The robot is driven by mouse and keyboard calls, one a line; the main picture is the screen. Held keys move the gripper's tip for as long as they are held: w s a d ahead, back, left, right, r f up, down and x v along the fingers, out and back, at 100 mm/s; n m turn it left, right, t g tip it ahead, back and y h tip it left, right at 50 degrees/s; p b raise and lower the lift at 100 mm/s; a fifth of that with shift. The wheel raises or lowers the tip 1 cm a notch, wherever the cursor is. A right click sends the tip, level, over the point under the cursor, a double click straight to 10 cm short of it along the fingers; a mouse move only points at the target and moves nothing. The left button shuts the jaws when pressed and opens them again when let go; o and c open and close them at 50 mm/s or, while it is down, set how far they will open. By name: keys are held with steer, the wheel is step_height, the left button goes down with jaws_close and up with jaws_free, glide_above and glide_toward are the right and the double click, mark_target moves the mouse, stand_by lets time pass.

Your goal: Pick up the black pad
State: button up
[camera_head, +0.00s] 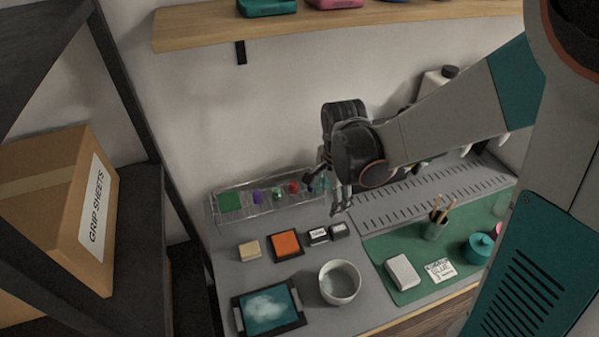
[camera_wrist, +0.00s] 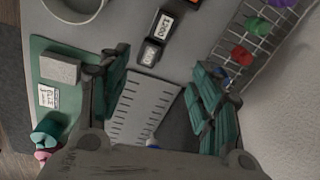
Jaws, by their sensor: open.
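Two small black blocks with white labels lie side by side on the grey bench; I cannot tell which one is the black pad. In the head view they are the left block (camera_head: 317,237) and the right block (camera_head: 339,231). In the wrist view, one block (camera_wrist: 164,25) reads like "1000" and the other (camera_wrist: 151,51) sits nearer the jaws. My gripper (camera_head: 337,194) is above the bench, behind and above the blocks in the head view. Its fingers (camera_wrist: 155,88) are spread wide with nothing held between them.
An orange block on a black tray (camera_head: 286,246) and a beige block (camera_head: 249,248) lie left of the blocks. A white bowl (camera_head: 340,284) stands in front. A clear rack (camera_head: 237,217) is behind. A green mat (camera_head: 380,250) with a white block (camera_head: 402,272) lies right.

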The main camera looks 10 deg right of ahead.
steer(key=m+g, duration=0.1)
steer(key=m, duration=0.1)
glide_above(321, 232)
step_height(321, 232, down, 4)
steer(key=f+b, duration=0.1)
steer(key=f, duration=0.2)
steer(key=f+b, duration=0.1)
steer(key=f, duration=0.2)
steer(key=f+b, duration=0.1)
steer(key=f, duration=0.2)
steer(key=shift+s+d, duration=0.15)
steer(key=shift+s, duration=0.1)
steer(key=f+b, duration=0.1)
steer(key=f, duration=0.1)
steer(key=f+b, duration=0.1)
steer(key=f, duration=0.2)
steer(key=shift+w+a+f+b, duration=0.1)
steer(key=shift+w+a+b, duration=0.1)
steer(key=shift+b, duration=0.1)
steer(key=c, duration=1)
